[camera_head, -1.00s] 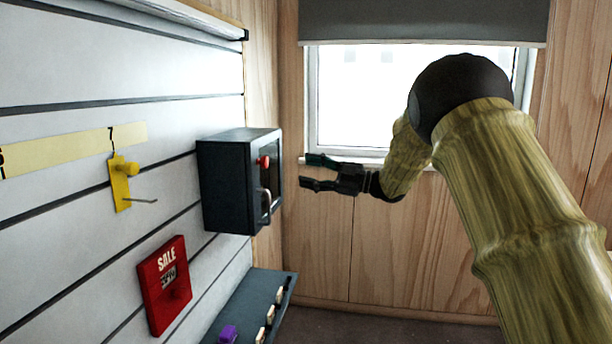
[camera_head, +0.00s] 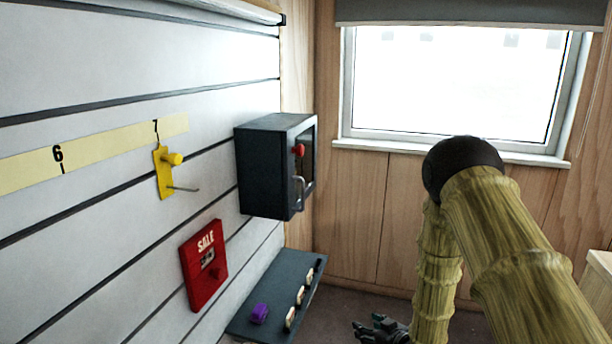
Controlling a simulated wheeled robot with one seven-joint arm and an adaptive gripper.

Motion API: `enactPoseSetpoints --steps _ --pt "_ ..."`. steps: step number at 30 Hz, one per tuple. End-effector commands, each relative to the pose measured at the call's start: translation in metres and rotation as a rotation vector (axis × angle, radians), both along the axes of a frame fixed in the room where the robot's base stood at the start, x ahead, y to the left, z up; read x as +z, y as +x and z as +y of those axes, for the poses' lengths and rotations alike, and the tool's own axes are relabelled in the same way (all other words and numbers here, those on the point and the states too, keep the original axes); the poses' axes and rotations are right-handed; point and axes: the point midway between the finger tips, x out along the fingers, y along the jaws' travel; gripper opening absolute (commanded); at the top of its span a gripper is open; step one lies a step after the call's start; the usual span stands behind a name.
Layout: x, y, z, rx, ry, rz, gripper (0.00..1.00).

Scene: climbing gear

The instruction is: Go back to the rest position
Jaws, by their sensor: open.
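My gripper (camera_head: 366,330) shows at the bottom of the view, right of the dark shelf and partly cut off by the lower edge. Its fingers point left and are apart, with nothing seen between them. It is clear of the wall, the shelf and the cabinet. My arm comes in from the lower right, bends at a dark round joint and hangs down to the gripper.
On the left slatted wall are a dark cabinet (camera_head: 262,172) with a red knob and handle, a yellow hook (camera_head: 165,172), and a red SALE box (camera_head: 203,266). A dark shelf (camera_head: 283,275) below holds a purple item (camera_head: 259,313) and several pale pieces. A window (camera_head: 455,85) is behind.

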Motion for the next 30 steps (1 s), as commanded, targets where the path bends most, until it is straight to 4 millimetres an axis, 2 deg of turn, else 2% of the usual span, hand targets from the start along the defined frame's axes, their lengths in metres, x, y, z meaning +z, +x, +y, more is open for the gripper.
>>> enactPoseSetpoints --steps 1,6,9,11,15,21,24,27,30 --pt "-0.018 -0.023 -0.003 -0.031 -0.005 0.064 0.53" --pt "-0.073 -0.103 -0.015 -0.137 -0.033 0.268 0.53" --pt "-0.099 -0.155 -0.020 -0.193 -0.053 0.390 0.53" --pt "-0.112 -0.188 -0.023 -0.226 -0.066 0.463 0.53" --pt "-0.134 -0.265 -0.029 -0.296 -0.098 0.634 0.53" --pt "-0.145 -0.378 -0.035 -0.384 -0.152 0.872 0.53" --pt "-0.143 -0.424 -0.037 -0.419 -0.175 0.971 0.53" --pt "-0.139 -0.458 -0.038 -0.444 -0.193 1.042 0.53" --pt "-0.136 -0.479 -0.039 -0.458 -0.205 1.086 0.53"
